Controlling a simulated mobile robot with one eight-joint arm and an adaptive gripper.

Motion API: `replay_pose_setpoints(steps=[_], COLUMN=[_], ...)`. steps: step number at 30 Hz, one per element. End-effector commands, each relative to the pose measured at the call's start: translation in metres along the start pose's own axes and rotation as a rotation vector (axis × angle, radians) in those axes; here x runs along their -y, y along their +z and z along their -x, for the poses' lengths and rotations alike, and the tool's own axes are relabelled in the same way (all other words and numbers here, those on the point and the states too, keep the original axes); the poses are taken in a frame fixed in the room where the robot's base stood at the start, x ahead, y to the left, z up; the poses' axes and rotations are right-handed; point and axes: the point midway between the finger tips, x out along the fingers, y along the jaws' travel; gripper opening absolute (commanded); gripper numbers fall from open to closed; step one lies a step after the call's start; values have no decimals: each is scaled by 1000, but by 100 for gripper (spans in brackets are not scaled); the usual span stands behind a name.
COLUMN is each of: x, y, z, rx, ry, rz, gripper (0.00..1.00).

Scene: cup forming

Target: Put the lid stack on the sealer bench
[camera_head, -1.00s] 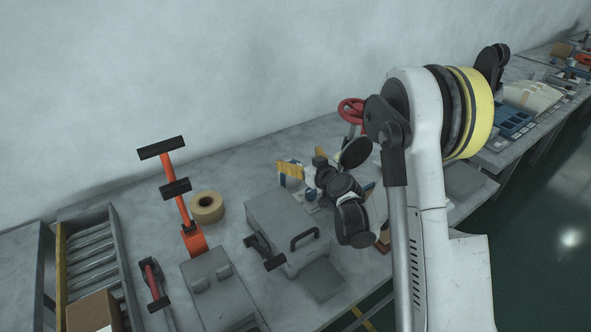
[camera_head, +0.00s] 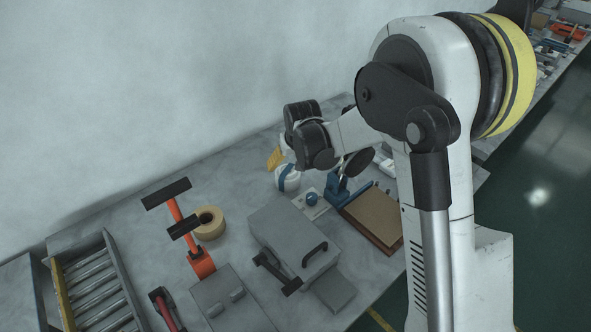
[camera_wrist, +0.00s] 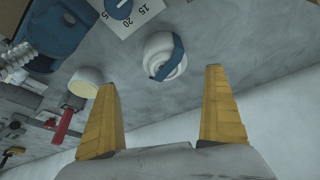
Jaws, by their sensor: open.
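A white round item with a blue band, likely the lid stack (camera_wrist: 163,57), lies on the grey bench top. It also shows in the head view (camera_head: 287,178), partly behind my arm. My gripper (camera_wrist: 160,82) is open and empty, its two yellow fingers wide apart. The banded item lies beyond the fingertips, roughly centred between them and not held. In the head view only a bit of yellow finger (camera_head: 275,158) shows, just above the item; the rest is hidden by my wrist. The grey bench (camera_head: 120,212) runs along the wall; I cannot tell which part is the sealer bench.
A white plate with a blue dial (camera_head: 312,199), a blue press-like device (camera_head: 336,190) and a brown board (camera_head: 374,217) are right of the item. A grey case (camera_head: 293,238), tape roll (camera_head: 209,223), orange-stemmed tool (camera_head: 199,262) and roller rack (camera_head: 92,285) are nearer.

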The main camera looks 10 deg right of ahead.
Motion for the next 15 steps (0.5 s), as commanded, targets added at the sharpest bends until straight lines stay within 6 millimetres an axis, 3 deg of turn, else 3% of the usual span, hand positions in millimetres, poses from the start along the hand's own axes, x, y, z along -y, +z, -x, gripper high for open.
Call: replay_pose_setpoints(steps=[3, 9, 15], x=[10, 10, 10], y=[5, 6, 6], z=[-12, -46, -59], rx=[23, 22, 21], ry=[-29, -28, -27], rz=[22, 21, 20], gripper=[100, 100, 100])
